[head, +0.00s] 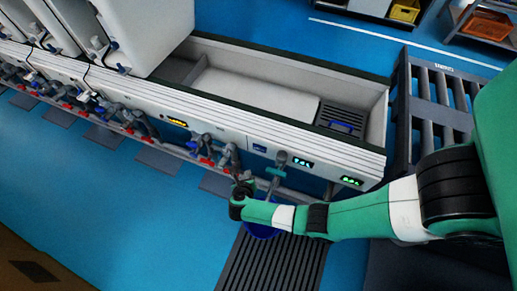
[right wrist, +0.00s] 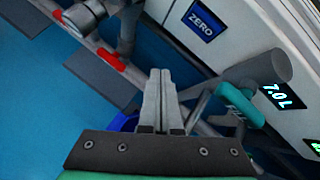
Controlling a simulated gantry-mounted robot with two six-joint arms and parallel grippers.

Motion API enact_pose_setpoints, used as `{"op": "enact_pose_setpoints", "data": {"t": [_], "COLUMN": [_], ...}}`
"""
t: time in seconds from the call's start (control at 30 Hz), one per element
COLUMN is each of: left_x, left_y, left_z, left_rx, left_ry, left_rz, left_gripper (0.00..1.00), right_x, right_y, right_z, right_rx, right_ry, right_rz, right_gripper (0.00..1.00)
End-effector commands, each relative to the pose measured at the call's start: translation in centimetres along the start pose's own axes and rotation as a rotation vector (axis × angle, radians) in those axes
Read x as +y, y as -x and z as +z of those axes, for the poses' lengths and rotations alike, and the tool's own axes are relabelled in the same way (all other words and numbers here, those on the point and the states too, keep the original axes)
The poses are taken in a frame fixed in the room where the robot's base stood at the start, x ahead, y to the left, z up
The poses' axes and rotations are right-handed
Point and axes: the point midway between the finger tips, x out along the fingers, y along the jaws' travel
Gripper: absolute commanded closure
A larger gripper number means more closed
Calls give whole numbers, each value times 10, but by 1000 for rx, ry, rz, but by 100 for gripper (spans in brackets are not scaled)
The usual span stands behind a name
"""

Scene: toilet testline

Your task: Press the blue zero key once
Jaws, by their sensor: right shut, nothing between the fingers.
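The blue ZERO key (right wrist: 202,20) is a square with white lettering on the white front panel, at the top of the right wrist view. In the head view it is a small dark-blue patch (head: 259,148) on the panel, left of the green displays. My right gripper (right wrist: 161,76) is shut and empty. Its fingertips point toward the panel, below and left of the key in the wrist view, and are apart from it. In the head view my right arm reaches in from the right, its end in front of the bench. My left gripper is not in view.
A grey pipe with a teal handle (right wrist: 238,103) sticks out right of my fingers, below a display reading 7.0 L (right wrist: 284,96). Grey fittings with red handles (right wrist: 110,60) stand at left. A blue bucket (head: 262,231) sits under my arm. Blue floor lies open at left.

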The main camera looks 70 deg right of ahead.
Motion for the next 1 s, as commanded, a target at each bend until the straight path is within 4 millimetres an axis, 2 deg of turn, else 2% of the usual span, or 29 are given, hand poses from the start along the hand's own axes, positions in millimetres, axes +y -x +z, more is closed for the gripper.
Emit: {"op": "enact_pose_setpoints", "data": {"t": [0.27,0.7,1.0], "left_x": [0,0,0], "left_y": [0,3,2], "left_z": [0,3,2], "left_rx": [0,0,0], "left_ry": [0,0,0], "left_rz": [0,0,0], "left_gripper": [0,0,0], "right_x": [-4,-35,-44], "right_y": [-6,-48,-61], "right_z": [5,36,46], "right_rx": [-1,0,-1], "right_ry": [-3,-4,-1], "right_rz": [1,-1,1], "right_gripper": [100,100,100]}}
